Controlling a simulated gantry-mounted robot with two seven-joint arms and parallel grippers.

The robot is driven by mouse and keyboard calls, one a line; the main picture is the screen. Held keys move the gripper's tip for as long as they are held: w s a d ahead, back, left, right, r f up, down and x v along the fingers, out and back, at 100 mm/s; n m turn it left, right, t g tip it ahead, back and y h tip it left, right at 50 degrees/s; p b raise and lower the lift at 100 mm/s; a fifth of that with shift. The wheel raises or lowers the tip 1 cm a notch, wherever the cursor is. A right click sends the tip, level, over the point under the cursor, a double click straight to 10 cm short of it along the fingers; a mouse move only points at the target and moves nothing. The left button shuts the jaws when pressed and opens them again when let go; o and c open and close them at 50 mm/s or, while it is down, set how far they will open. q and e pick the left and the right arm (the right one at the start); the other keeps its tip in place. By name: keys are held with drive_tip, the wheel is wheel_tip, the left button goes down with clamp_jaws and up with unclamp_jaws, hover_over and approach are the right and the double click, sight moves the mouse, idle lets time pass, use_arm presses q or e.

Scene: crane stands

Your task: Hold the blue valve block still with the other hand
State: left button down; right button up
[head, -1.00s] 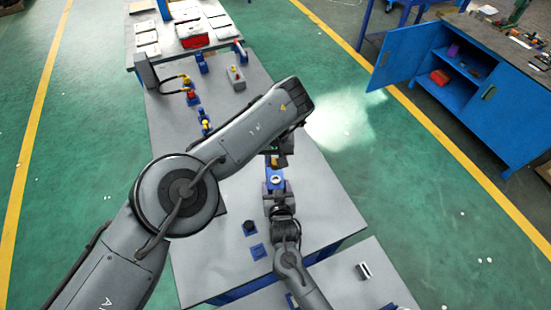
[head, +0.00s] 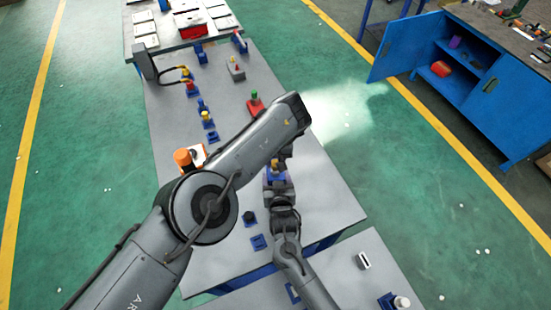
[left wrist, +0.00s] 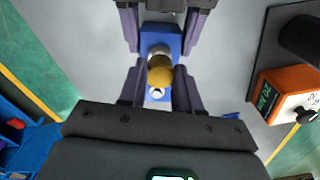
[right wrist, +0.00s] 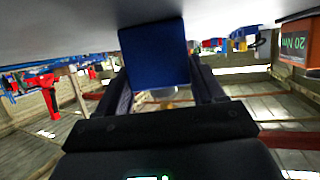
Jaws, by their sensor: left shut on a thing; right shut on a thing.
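The blue valve block (head: 275,180) is at the right-hand part of the grey table. It also shows in the left wrist view (left wrist: 172,36), with a silver port. It fills the upper middle of the right wrist view (right wrist: 155,55). My right gripper (head: 278,192) is shut on the block's sides. A brass-yellow fitting (left wrist: 160,72) appears over the block's top in the left wrist view. My left gripper (left wrist: 160,66) is shut on this fitting from above. Whether the fitting touches the port cannot be told. My left forearm covers part of the table in the head view.
An orange box-shaped device marked 20 Nm (left wrist: 285,92) stands beside the block. A red stand with a green top (head: 255,102) and several blue fixtures are farther back. Two small blue pads (head: 260,242) lie near the front. An open blue cabinet (head: 465,80) stands right.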

use_arm(q)
drive_tip(key=shift+f, duration=0.9)
idle(0.5)
drive_tip(key=m, duration=0.4)
drive_tip(key=shift+m, duration=0.6)
drive_tip(key=m, duration=0.2)
drive_tip(key=shift+m, duration=0.3)
drive_tip(key=shift+w+m, duration=0.1)
drive_tip(key=shift+m, duration=1.2)
